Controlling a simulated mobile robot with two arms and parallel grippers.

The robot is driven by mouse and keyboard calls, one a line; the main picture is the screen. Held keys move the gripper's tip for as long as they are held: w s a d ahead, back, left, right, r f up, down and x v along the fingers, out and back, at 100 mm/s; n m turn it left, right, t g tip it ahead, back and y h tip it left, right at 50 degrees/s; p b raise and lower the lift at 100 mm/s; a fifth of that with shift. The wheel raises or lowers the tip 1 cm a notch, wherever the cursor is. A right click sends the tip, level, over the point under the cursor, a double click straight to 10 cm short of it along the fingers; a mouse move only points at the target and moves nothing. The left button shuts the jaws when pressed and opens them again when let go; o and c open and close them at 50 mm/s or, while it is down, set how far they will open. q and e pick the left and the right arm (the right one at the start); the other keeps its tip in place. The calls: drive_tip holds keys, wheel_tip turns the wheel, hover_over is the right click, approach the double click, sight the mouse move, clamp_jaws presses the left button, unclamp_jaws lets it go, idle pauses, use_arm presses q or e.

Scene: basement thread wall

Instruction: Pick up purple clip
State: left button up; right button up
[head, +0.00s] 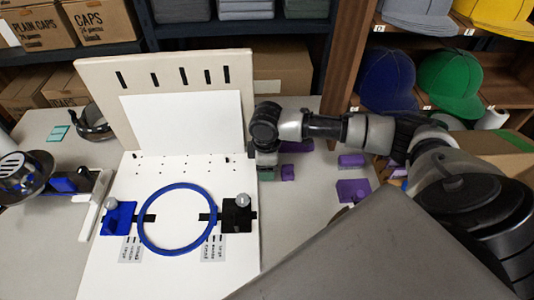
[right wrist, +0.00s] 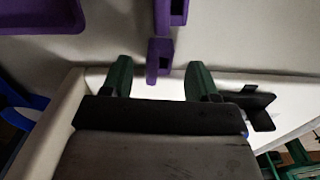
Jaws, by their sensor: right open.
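My right gripper (head: 267,176) reaches down beside the right edge of the white board. Its green fingers are apart in the right wrist view (right wrist: 160,80). A small purple clip (right wrist: 158,55) lies on the table just beyond the gap between the fingertips, with nothing gripped. It shows right of the gripper in the head view (head: 288,173). A second purple piece (right wrist: 170,12) lies farther off, partly cut by the frame. My left gripper is not in view.
More purple pieces (head: 352,190) lie to the right on the grey table. The white board (head: 110,270) holds a blue ring (head: 146,238) between a blue and a black bracket. Shelves with caps (head: 450,80) stand at the back right. A black device (head: 22,178) stands at left.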

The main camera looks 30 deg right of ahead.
wheel_tip(320, 180, down, 2)
drive_tip(key=c, duration=1)
drive_tip(key=shift+r, duration=0.1)
